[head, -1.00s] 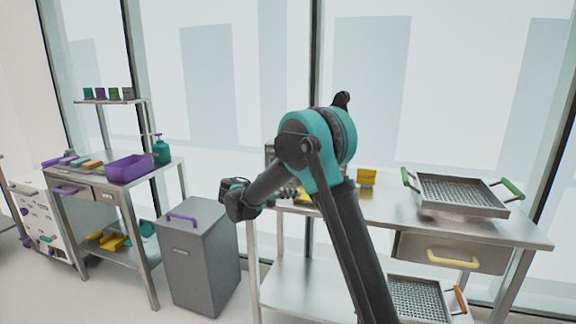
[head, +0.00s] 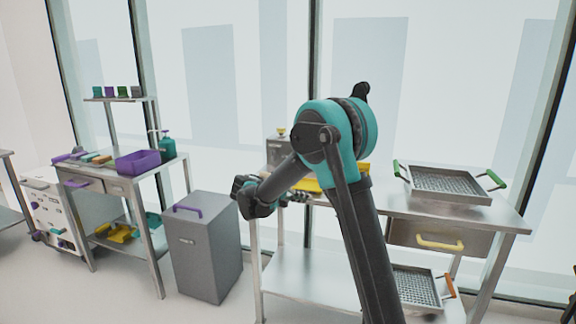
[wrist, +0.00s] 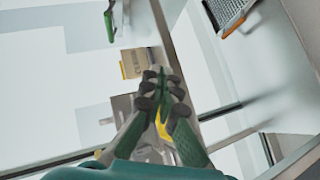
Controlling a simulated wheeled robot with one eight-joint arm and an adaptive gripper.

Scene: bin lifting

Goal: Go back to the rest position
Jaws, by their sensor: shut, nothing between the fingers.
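My arm rises across the middle of the head view, folded at its teal joint, with the forearm sloping down to the left. My gripper (head: 293,197) is small there, beyond the dark wrist and in front of the steel table. It shows larger in the wrist view (wrist: 160,76), where its dark fingers are closed together with nothing between them. No object hangs from it. The steel table (head: 480,213) stands behind my arm, and part of it is hidden by the arm.
A grey lidded bin (head: 205,250) with a purple handle stands on the floor left of my arm. A mesh tray (head: 450,187) with green handles sits on the table. Another tray (head: 418,290) is below. A second bench (head: 120,187) holds a purple box (head: 138,162).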

